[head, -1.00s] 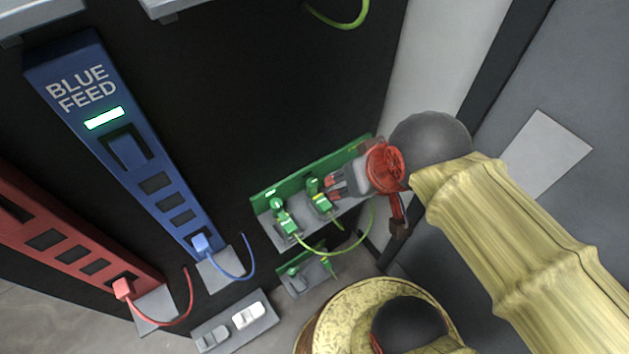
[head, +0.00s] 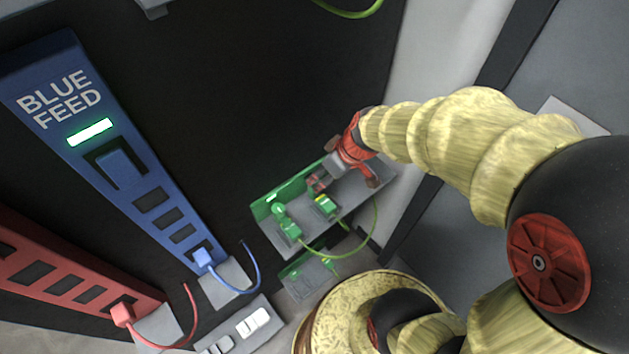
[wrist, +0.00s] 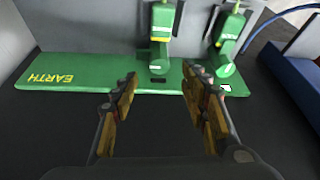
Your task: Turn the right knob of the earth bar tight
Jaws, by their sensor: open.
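The green earth bar (head: 295,185) sits on a grey ledge low on the black panel. It carries two green terminals with knobs. The right terminal (head: 326,205) is near my gripper (head: 317,183), and the left one (head: 286,222) is farther left. The wrist view shows the bar (wrist: 100,75) turned around, with EARTH upside down. There the right knob (wrist: 157,68) lies ahead of and between the open fingers of my gripper (wrist: 160,82), with no clear contact. The left knob (wrist: 225,68) is beyond the right-hand finger.
The blue feed strip (head: 125,150) and red feed strip (head: 60,270) stand to the left. A green-yellow cable (head: 373,225) loops at the bar's right. A small lower green bar (head: 305,268) and a white switch block (head: 250,322) are below. A grey wall is at right.

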